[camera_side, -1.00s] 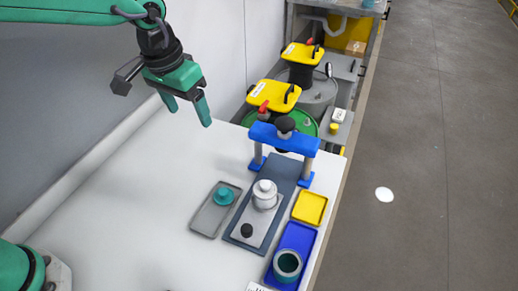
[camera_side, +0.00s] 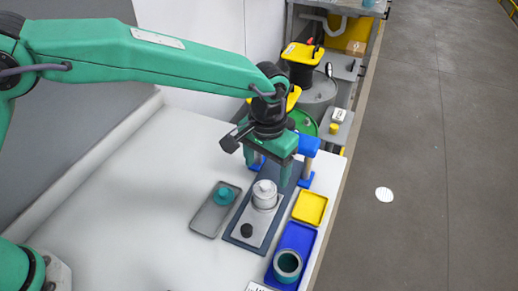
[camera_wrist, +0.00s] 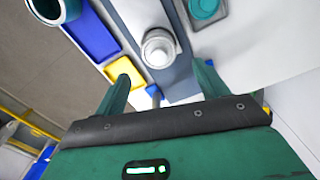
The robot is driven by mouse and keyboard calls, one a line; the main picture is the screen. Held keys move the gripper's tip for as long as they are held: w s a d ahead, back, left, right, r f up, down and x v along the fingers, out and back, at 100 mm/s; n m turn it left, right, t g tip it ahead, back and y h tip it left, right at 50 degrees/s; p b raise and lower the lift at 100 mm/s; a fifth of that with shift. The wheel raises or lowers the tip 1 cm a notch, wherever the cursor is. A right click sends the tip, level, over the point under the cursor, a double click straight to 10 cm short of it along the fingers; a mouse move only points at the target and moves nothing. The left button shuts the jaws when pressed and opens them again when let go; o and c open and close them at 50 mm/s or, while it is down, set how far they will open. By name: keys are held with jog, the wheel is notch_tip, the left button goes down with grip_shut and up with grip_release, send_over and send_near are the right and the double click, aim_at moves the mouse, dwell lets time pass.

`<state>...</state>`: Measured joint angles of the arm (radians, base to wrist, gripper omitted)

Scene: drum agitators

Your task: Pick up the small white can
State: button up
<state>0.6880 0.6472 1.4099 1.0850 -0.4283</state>
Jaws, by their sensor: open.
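The small white can (camera_side: 265,195) stands upright on a light grey plate (camera_side: 247,224), which lies on a dark blue-grey base. In the wrist view the white can (camera_wrist: 158,48) shows from above, ahead of the gap between my two green fingers. My gripper (camera_side: 268,175) is open and empty, pointing down. In the side view its fingertips appear just above and behind the can, apart from it. My gripper also shows in the wrist view (camera_wrist: 160,78). My arm partly hides the blue frame (camera_side: 308,150) behind the can.
A grey tray (camera_side: 206,218) with a teal lid-like piece (camera_side: 223,196) lies left. A yellow tray (camera_side: 309,208) and a blue tray (camera_side: 299,237) with a teal cup (camera_side: 287,264) lie right. The left table is clear.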

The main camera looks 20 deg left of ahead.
aim_at(265, 183)
jog(key=shift+f, duration=0.1)
jog(key=shift+f, duration=1.2)
jog(key=shift+f, duration=0.1)
jog(key=shift+s+f, duration=0.2)
jog(key=shift+f, duration=2.3)
jog(key=shift+c, duration=0.4)
jog(key=c, duration=0.9)
